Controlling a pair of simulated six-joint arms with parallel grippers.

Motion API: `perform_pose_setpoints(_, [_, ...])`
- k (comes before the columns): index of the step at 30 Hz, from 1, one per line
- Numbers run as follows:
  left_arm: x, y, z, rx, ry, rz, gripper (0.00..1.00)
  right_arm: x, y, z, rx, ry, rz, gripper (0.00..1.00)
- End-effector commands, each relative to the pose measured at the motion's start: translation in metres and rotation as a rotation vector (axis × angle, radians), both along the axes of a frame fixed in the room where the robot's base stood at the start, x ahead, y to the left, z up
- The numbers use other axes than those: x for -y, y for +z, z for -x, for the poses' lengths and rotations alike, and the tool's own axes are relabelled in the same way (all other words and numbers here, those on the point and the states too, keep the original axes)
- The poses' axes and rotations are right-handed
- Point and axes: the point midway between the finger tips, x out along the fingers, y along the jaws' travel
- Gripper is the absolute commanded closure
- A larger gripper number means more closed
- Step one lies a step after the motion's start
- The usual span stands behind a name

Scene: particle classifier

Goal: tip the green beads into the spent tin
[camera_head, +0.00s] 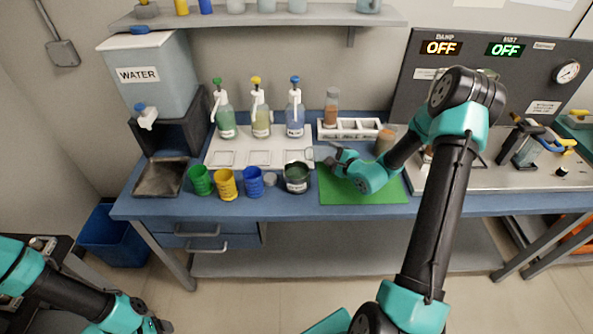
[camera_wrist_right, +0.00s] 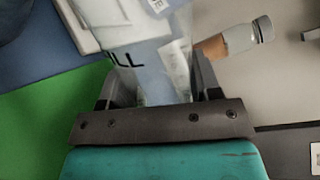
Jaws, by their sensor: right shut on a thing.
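My right gripper (camera_head: 335,157) is shut on a clear glass vessel (camera_head: 318,153), held above the worktop at the back left of the green mat (camera_head: 350,190). The vessel also shows in the right wrist view (camera_wrist_right: 160,70), between the fingers, with dark letters ending in "ILL" behind or on it. I cannot make out green beads in it. A dark round tin (camera_head: 297,184) with a pale label stands just left of the mat, in front of and left of the vessel. Its inside looks dark green. My left gripper (camera_head: 158,325) is at the bottom left, away from the table; its fingers are unclear.
Green (camera_head: 200,182), yellow (camera_head: 226,185) and blue (camera_head: 252,183) cups stand left of the tin, with a small grey lid (camera_head: 270,180). Several pump bottles stand on a white board (camera_head: 218,157) behind. A white rack (camera_head: 352,128) with an orange-filled bottle (camera_head: 331,107) stands at the back.

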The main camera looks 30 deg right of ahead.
Motion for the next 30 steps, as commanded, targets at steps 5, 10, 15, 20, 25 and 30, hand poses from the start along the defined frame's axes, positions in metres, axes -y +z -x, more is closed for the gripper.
perform_pose_setpoints(5, [0.0,0.0,0.0,0.0,0.0,0.0,0.34,-0.005,0.006,0.0,-0.001,0.0,-0.108,0.76])
perform_pose_setpoints(10, [0.0,0.0,0.0,0.0,0.0,0.0,0.34,-0.011,0.013,0.0,-0.005,0.0,-0.214,0.76])
perform_pose_setpoints(15, [0.0,0.0,0.0,0.0,0.0,0.0,0.34,-0.018,0.017,0.001,-0.009,0.0,-0.33,0.76])
perform_pose_setpoints(20, [0.0,0.0,0.0,0.0,0.0,0.0,0.34,-0.023,0.02,0.001,-0.012,0.001,-0.435,0.76])
perform_pose_setpoints(25, [0.0,0.0,0.0,0.0,0.0,0.0,0.34,-0.024,0.023,0.001,-0.014,-0.001,-0.541,0.76])
perform_pose_setpoints(30, [0.0,0.0,0.0,0.0,0.0,0.0,0.34,-0.024,0.025,0.001,-0.018,-0.001,-0.646,0.76])
